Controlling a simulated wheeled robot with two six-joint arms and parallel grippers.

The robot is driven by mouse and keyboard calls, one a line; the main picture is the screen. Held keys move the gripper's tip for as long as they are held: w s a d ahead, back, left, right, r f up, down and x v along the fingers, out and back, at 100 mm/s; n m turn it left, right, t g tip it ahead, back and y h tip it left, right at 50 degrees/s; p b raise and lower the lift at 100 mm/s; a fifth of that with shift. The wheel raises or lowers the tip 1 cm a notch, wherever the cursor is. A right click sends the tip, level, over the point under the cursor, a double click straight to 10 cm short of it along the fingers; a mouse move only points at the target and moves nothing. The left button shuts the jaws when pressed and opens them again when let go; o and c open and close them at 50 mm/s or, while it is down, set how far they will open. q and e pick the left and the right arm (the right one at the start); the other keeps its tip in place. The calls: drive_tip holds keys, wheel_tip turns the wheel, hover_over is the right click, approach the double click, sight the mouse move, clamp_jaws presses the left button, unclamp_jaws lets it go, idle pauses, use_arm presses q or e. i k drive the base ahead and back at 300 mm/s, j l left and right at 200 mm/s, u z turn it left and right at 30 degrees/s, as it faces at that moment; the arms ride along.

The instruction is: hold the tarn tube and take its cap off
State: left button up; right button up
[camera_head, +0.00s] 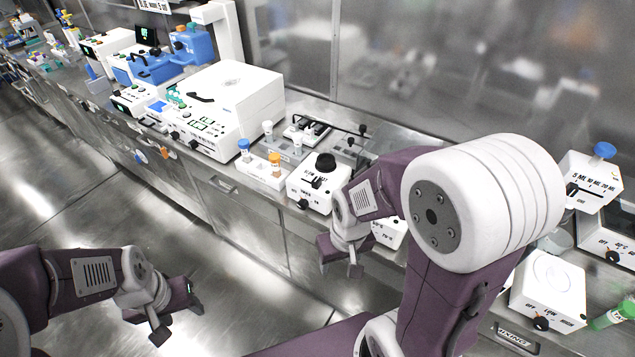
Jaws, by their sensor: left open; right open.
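A white rack (261,174) stands near the front edge of the bench, left of the middle. A tube with a blue cap (244,145) and a tube with an orange cap (274,159) stand upright in it. No label is readable, so I cannot tell which tube is the tarn tube. My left gripper (148,322) is open and empty over the floor, well in front of the bench. My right gripper (340,264) is open and empty in front of the bench edge, to the right of and nearer than the rack. Neither touches a tube.
A large white machine (228,100) stands left of the rack, and a white device with a black knob (318,182) stands right of it. A green-capped tube (620,312) lies at the far right. My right arm hides part of the bench. The floor is clear.

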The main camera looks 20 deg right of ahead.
sight(613, 316)
drive_tip(key=z, duration=3.2)
